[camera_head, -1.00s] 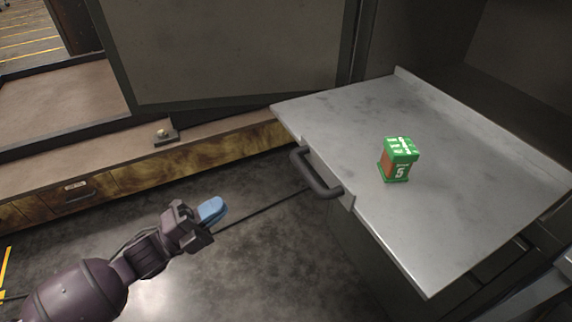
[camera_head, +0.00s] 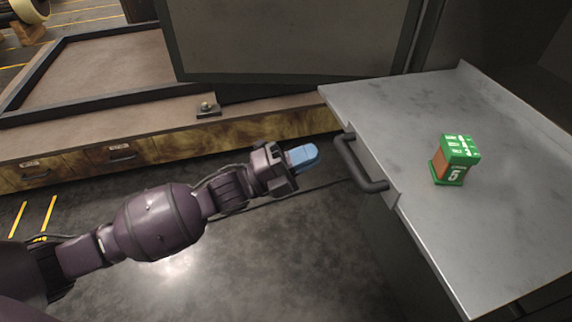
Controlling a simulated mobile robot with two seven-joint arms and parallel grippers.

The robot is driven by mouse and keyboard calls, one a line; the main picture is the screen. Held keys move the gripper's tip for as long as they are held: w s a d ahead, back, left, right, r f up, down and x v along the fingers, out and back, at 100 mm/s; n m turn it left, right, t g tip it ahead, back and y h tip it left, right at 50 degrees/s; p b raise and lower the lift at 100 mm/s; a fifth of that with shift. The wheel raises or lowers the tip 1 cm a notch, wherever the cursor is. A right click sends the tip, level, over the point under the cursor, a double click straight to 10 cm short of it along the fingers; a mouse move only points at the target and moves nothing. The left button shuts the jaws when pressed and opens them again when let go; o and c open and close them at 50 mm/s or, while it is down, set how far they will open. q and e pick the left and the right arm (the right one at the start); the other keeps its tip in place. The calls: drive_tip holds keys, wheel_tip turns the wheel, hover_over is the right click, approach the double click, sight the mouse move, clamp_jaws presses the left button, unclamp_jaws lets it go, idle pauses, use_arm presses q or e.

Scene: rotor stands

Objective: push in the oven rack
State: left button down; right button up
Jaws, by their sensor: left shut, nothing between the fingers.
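The oven rack (camera_head: 420,125) is a flat grey metal shelf that juts out from a dark cabinet at the right. A dark bar handle (camera_head: 358,166) is fixed to its front edge. A green and brown box marked 5 (camera_head: 455,160) stands on the rack. My left gripper (camera_head: 308,156) has blue fingertips that are shut with nothing between them. It is just left of the handle, with a small gap in the picture. My right gripper is not in view.
A low wooden drawer unit (camera_head: 120,153) runs along the back left, with a small dark object (camera_head: 208,108) on its top. A large grey panel (camera_head: 290,38) stands behind. The dark floor (camera_head: 270,250) below the handle is clear.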

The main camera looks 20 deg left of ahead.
use_arm(q)
drive_tip(key=shift+x, duration=1.4)
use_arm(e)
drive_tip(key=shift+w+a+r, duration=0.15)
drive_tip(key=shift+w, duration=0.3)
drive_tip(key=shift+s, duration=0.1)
